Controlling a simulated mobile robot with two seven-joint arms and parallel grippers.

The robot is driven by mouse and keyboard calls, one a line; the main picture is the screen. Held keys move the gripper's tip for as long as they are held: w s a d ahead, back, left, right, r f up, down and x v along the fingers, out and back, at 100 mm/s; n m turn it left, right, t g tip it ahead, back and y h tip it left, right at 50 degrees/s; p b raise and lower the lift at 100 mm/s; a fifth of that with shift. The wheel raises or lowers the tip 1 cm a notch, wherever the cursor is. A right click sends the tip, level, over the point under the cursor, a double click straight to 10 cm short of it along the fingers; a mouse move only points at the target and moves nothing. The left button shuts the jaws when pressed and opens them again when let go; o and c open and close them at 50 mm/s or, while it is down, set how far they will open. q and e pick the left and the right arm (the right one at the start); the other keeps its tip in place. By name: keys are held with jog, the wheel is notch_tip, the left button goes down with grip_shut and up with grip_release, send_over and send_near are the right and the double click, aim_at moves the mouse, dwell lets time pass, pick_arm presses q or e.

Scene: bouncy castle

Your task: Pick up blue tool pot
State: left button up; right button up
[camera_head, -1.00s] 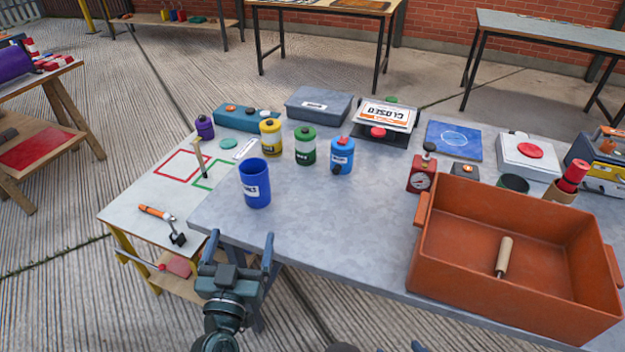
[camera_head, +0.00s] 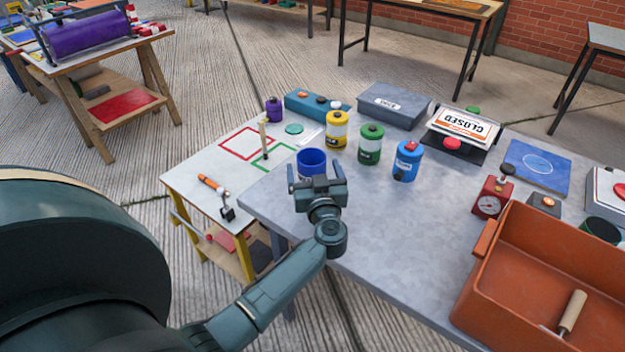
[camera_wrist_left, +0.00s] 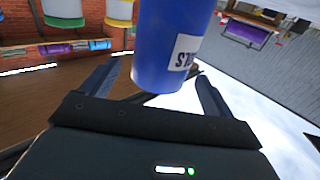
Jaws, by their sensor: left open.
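The blue tool pot (camera_head: 311,160) stands upright near the left corner of the grey table (camera_head: 390,230). My left gripper (camera_head: 317,181) is open at the near side of the pot and hides its lower part in the head view. In the left wrist view, the blue pot (camera_wrist_left: 168,45) with its white label fills the space between the two spread fingers. The fingers do not look closed on it, and I cannot tell whether either touches it. My right gripper is not in view.
Yellow (camera_head: 337,130), green (camera_head: 370,144) and light blue (camera_head: 407,161) canisters stand right of the pot. An orange crate (camera_head: 490,270) holds a wooden-handled tool. A lower white table (camera_head: 190,178) adjoins at left. The grey table's middle is clear.

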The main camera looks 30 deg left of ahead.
aim_at(310, 153)
pick_arm(q)
jog(key=x, duration=0.5)
jog(key=shift+w+a+b, duration=0.15)
jog(key=shift+w+b, duration=0.05)
jog(key=shift+b, duration=0.15)
jog(key=shift+c, duration=0.6)
jog(key=c, duration=1.5)
